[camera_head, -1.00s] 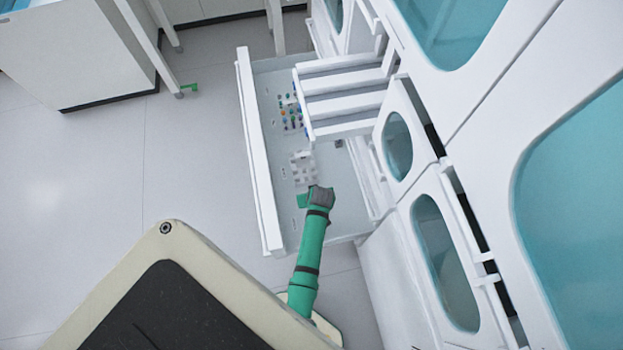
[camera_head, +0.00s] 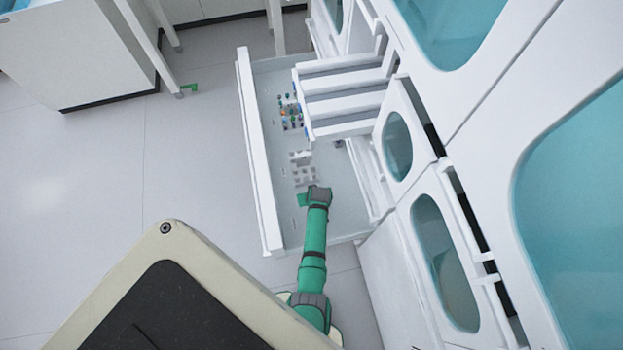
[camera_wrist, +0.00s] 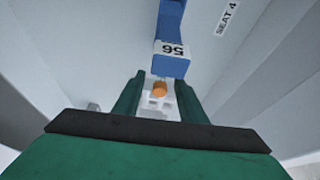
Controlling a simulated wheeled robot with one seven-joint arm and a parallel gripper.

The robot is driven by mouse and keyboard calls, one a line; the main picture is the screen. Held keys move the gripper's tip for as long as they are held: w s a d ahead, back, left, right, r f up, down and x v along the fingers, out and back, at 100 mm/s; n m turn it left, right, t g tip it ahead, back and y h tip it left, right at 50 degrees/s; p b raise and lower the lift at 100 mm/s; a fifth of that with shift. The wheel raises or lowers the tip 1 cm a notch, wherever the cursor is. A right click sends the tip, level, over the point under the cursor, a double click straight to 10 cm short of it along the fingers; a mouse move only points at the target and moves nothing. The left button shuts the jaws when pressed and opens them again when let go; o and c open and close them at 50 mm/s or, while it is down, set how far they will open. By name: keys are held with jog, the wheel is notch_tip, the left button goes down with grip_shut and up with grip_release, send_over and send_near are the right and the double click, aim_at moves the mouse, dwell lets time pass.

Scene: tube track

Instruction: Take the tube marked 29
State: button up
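My gripper (camera_head: 304,199) is low over the open drawer in the head view. In the wrist view its two green fingers (camera_wrist: 160,100) stand apart, so it is open. An orange round cap (camera_wrist: 160,89) shows between the fingers, above a white holder (camera_wrist: 158,104); I cannot tell whether the fingers touch either. Just beyond is a blue block (camera_wrist: 172,48) with a white label whose digits look like 56. No mark 29 can be read in any view. Small coloured tubes (camera_head: 290,112) stand grouped in the drawer, too small to read.
The open drawer (camera_head: 256,150) has a tall white front wall on the left. White shelf-like trays (camera_head: 345,103) overhang its right side. White pieces (camera_head: 304,175) lie on its floor near my gripper. A "SEAT 4" label (camera_wrist: 228,17) shows in the wrist view.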

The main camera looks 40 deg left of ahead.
grip_shut()
jog(key=shift+r, duration=5.05)
